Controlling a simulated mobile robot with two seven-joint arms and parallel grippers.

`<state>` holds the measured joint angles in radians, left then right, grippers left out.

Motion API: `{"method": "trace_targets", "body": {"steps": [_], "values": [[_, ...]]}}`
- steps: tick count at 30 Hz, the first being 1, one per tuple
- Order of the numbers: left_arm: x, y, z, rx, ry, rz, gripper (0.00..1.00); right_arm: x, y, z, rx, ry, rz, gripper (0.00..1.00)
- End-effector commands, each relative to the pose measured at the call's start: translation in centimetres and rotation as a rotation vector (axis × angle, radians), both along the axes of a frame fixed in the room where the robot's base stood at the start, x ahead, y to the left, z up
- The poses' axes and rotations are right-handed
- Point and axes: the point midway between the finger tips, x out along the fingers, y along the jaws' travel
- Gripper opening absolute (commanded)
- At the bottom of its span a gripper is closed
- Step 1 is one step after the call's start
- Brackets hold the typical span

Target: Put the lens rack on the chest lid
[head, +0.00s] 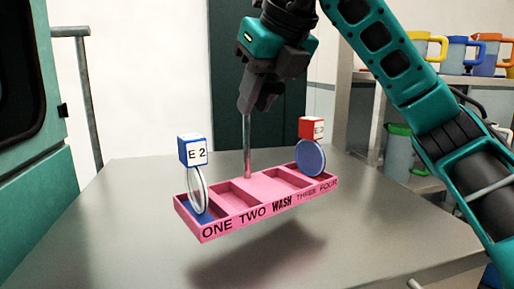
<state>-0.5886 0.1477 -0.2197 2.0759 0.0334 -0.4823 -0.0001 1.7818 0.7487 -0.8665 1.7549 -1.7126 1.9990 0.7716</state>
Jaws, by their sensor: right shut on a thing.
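The lens rack (233,196) is a pink tray with compartments marked ONE, TWO, WASH, THREE, FOUR along its front. A thin metal post rises from its middle. My right gripper (258,102) is above the rack, shut on the top of that post. The rack hangs above the grey surface, with its shadow below. A lens with a blue-and-white E2 block (193,151) stands in compartment ONE at the left end. A blue lens with a red-and-white block (312,129) stands at the right end. I cannot identify the chest lid. My left gripper is not in view.
A grey metal table (350,235) lies below, with bare room around the rack's shadow. A teal cabinet or machine (30,165) stands at the left.

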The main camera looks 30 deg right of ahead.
Motion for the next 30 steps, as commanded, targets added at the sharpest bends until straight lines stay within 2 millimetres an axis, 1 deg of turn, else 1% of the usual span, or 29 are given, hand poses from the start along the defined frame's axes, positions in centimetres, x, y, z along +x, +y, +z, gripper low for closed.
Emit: {"method": "trace_targets", "body": {"steps": [1,8,15,26,27,30], "values": [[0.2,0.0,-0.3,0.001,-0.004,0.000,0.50,0.0,-0.1,-0.8,0.002,-0.003,-0.001,0.00],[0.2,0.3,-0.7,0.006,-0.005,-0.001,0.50,0.0,0.0,-2.2,0.003,-0.005,-0.001,0.00],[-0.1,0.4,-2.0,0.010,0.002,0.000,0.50,0.0,-0.1,-5.6,0.001,-0.003,-0.002,0.00],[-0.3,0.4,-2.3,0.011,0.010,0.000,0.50,0.0,0.0,-6.1,0.003,-0.005,-0.001,0.00],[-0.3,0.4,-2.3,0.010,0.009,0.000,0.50,0.0,0.0,-6.2,0.001,-0.002,-0.001,0.25],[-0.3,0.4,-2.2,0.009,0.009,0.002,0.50,0.0,0.0,-6.1,0.001,-0.002,-0.001,0.35]]}}
